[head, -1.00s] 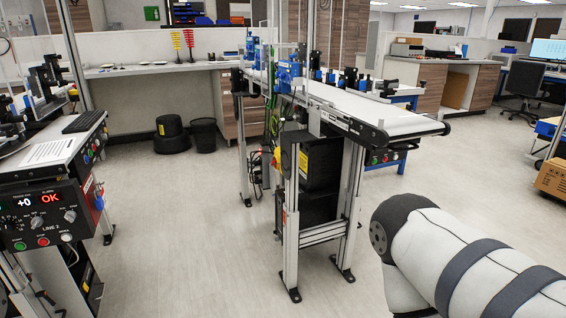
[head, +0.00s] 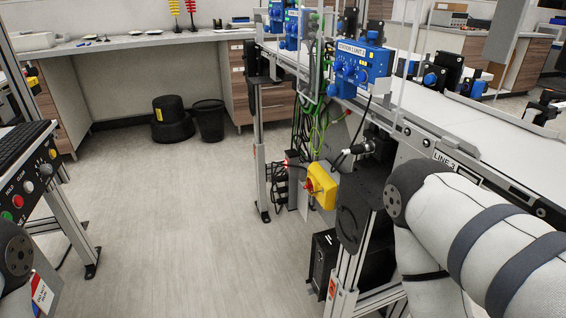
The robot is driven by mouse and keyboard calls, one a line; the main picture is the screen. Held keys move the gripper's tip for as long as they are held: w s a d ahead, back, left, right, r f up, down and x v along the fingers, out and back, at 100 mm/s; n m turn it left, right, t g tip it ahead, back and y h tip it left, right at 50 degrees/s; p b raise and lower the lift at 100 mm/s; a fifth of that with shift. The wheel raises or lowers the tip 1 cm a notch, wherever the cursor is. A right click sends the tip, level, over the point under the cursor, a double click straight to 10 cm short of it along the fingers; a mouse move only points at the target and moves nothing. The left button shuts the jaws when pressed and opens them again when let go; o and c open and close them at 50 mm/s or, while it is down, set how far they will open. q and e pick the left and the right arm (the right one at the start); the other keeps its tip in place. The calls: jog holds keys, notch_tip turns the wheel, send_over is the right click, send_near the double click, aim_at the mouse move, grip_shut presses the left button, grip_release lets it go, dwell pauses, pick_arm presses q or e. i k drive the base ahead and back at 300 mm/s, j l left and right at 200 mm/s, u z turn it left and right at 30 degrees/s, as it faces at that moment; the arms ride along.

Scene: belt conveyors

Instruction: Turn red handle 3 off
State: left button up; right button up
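A yellow switch box (head: 323,190) with a red handle (head: 310,186) on its front is mounted low under the conveyor in the middle of the view. The handle's exact angle is too small to tell. The conveyor above it carries a LINE 3 label (head: 442,160). My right arm comes in at the right, in front of the conveyor, but its gripper is outside the view. A part of my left arm shows at the lower left edge, and its gripper is also outside the view.
The conveyor leg (head: 345,285) and a black motor housing (head: 366,205) stand close to the switch box. Cables (head: 316,130) hang above it. A control panel (head: 32,190) stands at the left. The floor (head: 185,220) between them is clear.

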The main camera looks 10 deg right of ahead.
aim_at(310, 186)
jog(key=i+u, duration=0.2)
jog(key=i, duration=0.6)
jog(key=i+u, duration=0.15)
jog(key=i, duration=0.7)
jog(key=i+l+u, duration=0.2)
jog(key=i, duration=0.6)
jog(key=i+j+z, duration=0.1)
jog(key=i+z, duration=0.2)
jog(key=z, duration=0.15)
jog(key=i+j+z, duration=0.15)
jog(key=z, duration=0.25)
jog(key=i+j+z, duration=0.3)
jog(key=z, duration=0.15)
jog(key=i+j+z, duration=0.2)
jog(key=z, duration=0.2)
jog(key=j+z, duration=0.1)
jog(key=z, duration=2.1)
